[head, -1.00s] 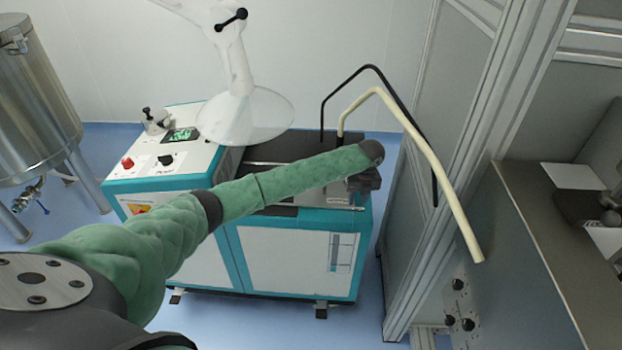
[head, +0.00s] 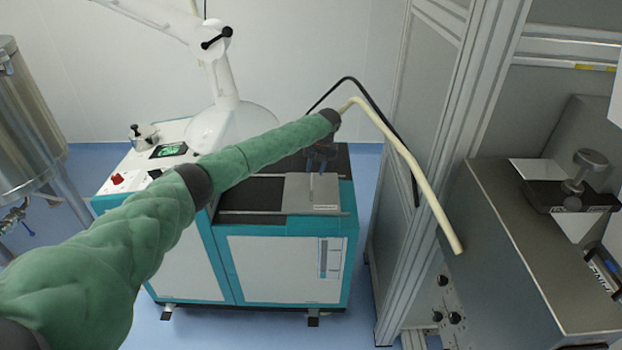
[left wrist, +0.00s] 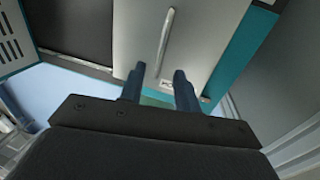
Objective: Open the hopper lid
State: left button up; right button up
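The hopper lid (head: 298,197) is a flat grey panel on top of the white and teal machine, and it lies closed. A slim upright-looking bar handle (head: 311,186) is on it. In the left wrist view the lid (left wrist: 198,38) fills the upper middle, with its silver handle (left wrist: 165,42) just beyond my fingertips. My left gripper (left wrist: 159,74) is open and empty, its two dark fingers apart over the lid. In the head view the left gripper (head: 319,158) is partly hidden by my wrist. My right gripper is not in view.
A white funnel-shaped hood (head: 232,125) on an arm hangs over the machine's left part. Bent cream (head: 408,160) and black (head: 370,100) tubes stand beside a metal frame on the right. A steel tank (head: 28,130) is at far left. Blue floor is free in front.

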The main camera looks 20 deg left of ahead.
aim_at(312, 183)
pick_arm(q)
jog(key=shift+s+a+f+p, duration=0.15)
jog(key=shift+f+p, duration=0.15)
jog(key=shift+f, duration=0.6)
jog(key=shift+w+a+f+p, duration=0.15)
jog(key=shift+f+p, duration=0.1)
jog(key=shift+f, duration=0.6)
jog(key=shift+s+a+f+p, duration=0.15)
jog(key=shift+f+p, duration=0.15)
jog(key=shift+f, duration=0.6)
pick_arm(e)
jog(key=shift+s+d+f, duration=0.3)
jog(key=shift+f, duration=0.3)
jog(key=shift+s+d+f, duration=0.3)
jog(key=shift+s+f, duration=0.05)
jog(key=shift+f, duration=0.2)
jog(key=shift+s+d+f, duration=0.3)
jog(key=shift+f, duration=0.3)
pick_arm(q)
jog(key=shift+c, duration=0.2)
grip_shut()
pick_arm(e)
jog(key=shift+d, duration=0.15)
